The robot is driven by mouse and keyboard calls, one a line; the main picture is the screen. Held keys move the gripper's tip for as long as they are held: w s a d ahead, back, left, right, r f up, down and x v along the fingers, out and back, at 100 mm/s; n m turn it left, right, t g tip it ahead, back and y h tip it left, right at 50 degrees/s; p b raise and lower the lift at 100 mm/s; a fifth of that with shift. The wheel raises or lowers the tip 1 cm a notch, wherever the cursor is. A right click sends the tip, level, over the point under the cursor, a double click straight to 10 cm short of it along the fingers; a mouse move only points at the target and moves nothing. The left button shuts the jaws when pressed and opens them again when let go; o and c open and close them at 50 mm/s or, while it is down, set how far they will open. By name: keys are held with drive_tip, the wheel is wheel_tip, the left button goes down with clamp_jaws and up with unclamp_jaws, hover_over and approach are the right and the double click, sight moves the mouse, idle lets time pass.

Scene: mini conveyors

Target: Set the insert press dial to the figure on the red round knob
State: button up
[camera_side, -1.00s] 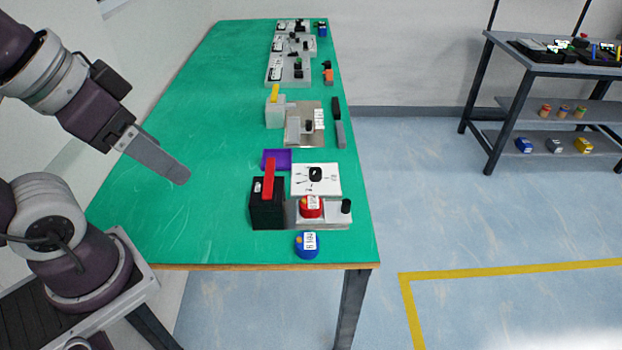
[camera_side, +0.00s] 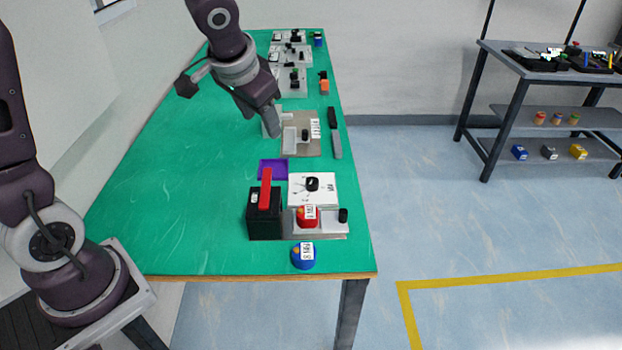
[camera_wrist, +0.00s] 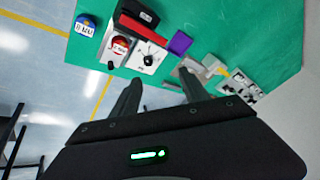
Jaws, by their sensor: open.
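A red round knob (camera_side: 307,217) with a white label sits on a grey-white fixture near the table's front edge; it also shows in the wrist view (camera_wrist: 119,44). The label is too small to read. Just behind it is a white dial plate (camera_side: 325,196) with marks around a black dial knob (camera_side: 312,184), also in the wrist view (camera_wrist: 150,58). I cannot read which mark the dial points at, nor confirm its name. My gripper (camera_side: 275,128) is empty and open, above the table by the middle fixture, farther back than the dial. Its two fingers show apart in the wrist view (camera_wrist: 157,88).
A black block (camera_side: 258,222) with a red bar (camera_side: 266,188) stands left of the red knob. A blue labelled knob (camera_side: 303,257) lies in front. A purple tray (camera_side: 273,169) is behind. More fixtures line the table's right side; the green left side (camera_side: 185,190) is clear.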

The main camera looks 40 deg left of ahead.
drive_tip(key=h, duration=0.1)
approach(312, 180)
drive_tip(key=shift+n+h, duration=0.3)
drive_tip(key=shift+h, duration=0.4)
drive_tip(key=x, duration=0.5)
drive_tip(key=a+x, duration=0.1)
drive_tip(key=x, duration=0.2)
drive_tip(key=shift+w+a+f, duration=0.1)
drive_tip(key=shift+f, duration=0.25)
clamp_jaws()
